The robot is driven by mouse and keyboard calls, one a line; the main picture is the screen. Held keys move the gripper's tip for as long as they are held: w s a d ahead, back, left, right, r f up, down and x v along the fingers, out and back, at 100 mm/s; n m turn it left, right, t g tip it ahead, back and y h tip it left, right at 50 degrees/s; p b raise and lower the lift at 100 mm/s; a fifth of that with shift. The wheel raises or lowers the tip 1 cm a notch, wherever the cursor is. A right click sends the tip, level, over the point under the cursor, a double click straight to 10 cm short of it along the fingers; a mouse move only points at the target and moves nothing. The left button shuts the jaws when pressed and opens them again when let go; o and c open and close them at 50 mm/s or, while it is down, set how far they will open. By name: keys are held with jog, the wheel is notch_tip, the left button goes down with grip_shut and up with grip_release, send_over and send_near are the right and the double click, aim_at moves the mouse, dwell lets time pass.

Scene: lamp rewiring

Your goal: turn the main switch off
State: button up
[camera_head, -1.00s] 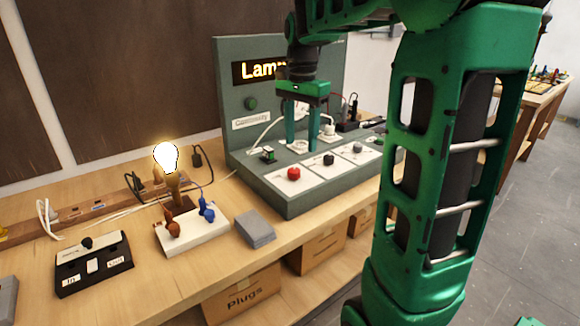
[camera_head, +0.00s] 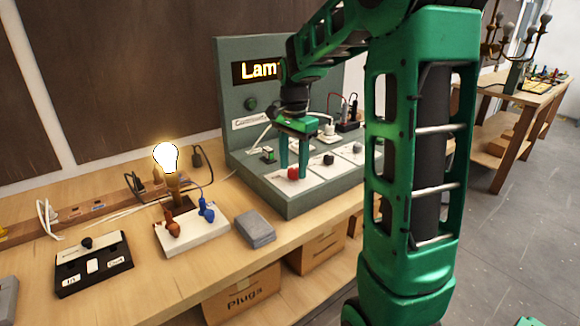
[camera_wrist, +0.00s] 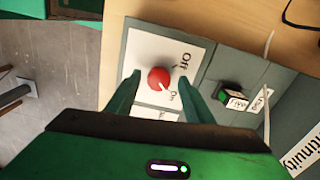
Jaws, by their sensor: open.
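The main switch is a red knob (camera_wrist: 159,78) on a white plate (camera_wrist: 143,55) marked "Off" and "On" in the wrist view. Its white pointer is toward "On". It also shows as a red knob (camera_head: 293,173) at the front left of the grey console in the head view. My gripper (camera_wrist: 153,85) is open, its two green fingers on either side of the knob, with visible gaps. In the head view my gripper (camera_head: 294,172) points down at the knob. I cannot tell how far the fingertips are above the plate. The lamp bulb (camera_head: 166,157) is lit.
The grey console (camera_head: 290,206) also carries a black knob (camera_head: 328,159) and a grey knob to the right. A small green-and-black switch (camera_wrist: 231,95) lies near the red knob. A white board (camera_head: 190,236), grey box (camera_head: 255,230) and black box (camera_head: 93,264) stand left.

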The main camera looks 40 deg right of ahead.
jog(key=shift+f, duration=0.25)
jog(key=c, duration=1.1)
jog(key=shift+o, duration=0.3)
